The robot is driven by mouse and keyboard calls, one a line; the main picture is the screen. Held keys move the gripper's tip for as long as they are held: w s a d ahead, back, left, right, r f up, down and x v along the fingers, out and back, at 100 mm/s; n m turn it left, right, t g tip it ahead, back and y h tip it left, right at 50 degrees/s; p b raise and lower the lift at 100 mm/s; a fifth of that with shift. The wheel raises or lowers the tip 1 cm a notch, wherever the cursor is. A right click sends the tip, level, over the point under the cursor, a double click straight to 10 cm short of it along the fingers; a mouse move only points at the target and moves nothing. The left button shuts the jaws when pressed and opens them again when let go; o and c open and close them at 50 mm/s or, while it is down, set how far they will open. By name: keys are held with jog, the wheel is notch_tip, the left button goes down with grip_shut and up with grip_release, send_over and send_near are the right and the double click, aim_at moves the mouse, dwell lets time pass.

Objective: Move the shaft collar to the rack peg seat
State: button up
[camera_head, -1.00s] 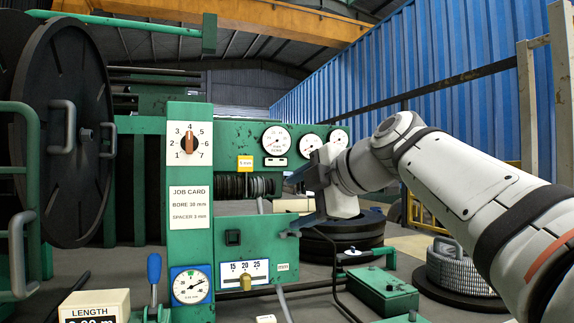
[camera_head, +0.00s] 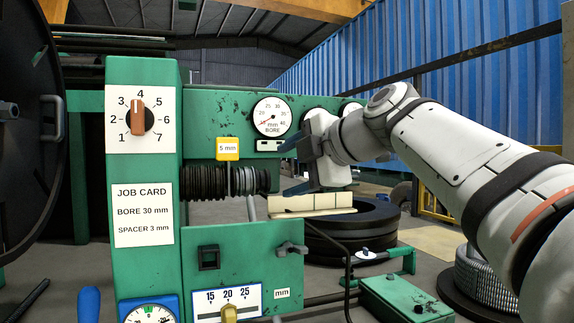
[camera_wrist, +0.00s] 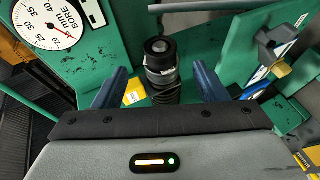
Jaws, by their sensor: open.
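A horizontal shaft (camera_head: 213,182) on the green machine carries a row of black rings and grey rings. Its right end is a dark, round collar-like piece (camera_head: 264,181), which the wrist view shows end-on as a black ring (camera_wrist: 160,48) beyond the grey rings. I cannot tell for sure that this is the shaft collar. My gripper (camera_head: 288,166) is open and empty, just right of the shaft end and facing it. In the wrist view its blue fingers (camera_wrist: 162,78) lie on either side of the shaft, apart from it. I cannot make out the rack peg seat.
A green post with a selector knob (camera_head: 138,118) and job card (camera_head: 143,212) stands left of the shaft. A yellow 5 mm tag (camera_head: 228,149) is above it. A lower green box with a lever (camera_head: 291,249) and a cream block (camera_head: 312,202) are below.

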aim_at(270, 179)
jog(key=shift+p+x, duration=1.2)
jog(key=shift+x, duration=2.3)
grip_shut()
